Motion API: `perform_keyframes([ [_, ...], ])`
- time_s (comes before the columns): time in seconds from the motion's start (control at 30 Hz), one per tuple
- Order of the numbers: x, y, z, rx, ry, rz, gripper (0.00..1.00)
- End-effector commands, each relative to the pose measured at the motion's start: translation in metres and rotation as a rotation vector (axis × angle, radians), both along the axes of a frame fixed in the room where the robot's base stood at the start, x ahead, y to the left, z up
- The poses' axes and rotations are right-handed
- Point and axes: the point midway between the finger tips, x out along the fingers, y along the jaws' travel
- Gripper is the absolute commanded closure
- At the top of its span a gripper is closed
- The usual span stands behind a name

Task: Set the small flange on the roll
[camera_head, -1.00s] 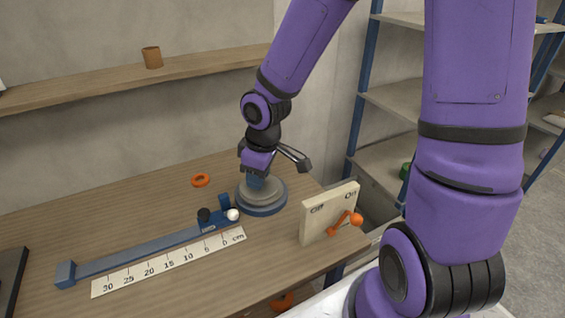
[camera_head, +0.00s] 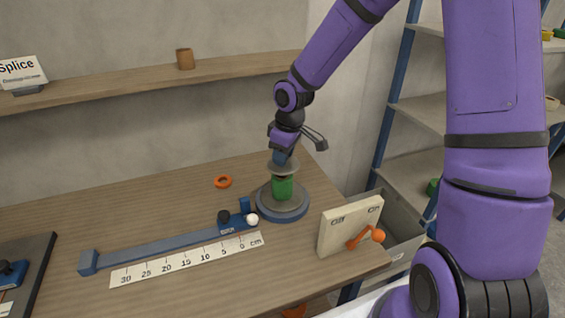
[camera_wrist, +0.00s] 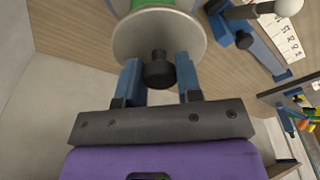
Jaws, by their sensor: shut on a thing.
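The small flange is a grey disc (camera_head: 283,167) with a black knob that shows in the wrist view (camera_wrist: 160,70). My gripper (camera_head: 281,157) points down, its blue fingers (camera_wrist: 158,78) shut on this knob. The green roll (camera_head: 283,188) stands upright directly below the disc, over the round grey and blue base (camera_head: 282,210). Its green also shows past the disc in the wrist view (camera_wrist: 138,4). I cannot tell whether the disc touches the roll's top.
A blue slide with a white ball (camera_head: 252,219) and a cm scale (camera_head: 190,260) lie left of the base. A switch box with an orange lever (camera_head: 350,227) stands to the right. An orange ring (camera_head: 223,182) lies behind; the table's back left is clear.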

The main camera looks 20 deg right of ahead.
Motion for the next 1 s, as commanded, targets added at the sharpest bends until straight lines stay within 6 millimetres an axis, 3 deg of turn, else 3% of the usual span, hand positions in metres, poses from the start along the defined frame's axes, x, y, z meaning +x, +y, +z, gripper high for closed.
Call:
perform_keyframes([
  [0.2,0.01,-0.002,-0.004,0.0,0.0,0.001,0.95],
  [0.5,0.01,-0.002,-0.036,-0.001,0.001,0.001,0.95],
  [0.93,0.01,-0.001,-0.041,-0.001,0.001,0.001,0.95],
  [0.97,0.01,-0.001,-0.041,-0.001,0.001,0.001,0.65],
  [1.0,0.01,-0.001,-0.041,0.0,0.0,0.0,0.56],
])
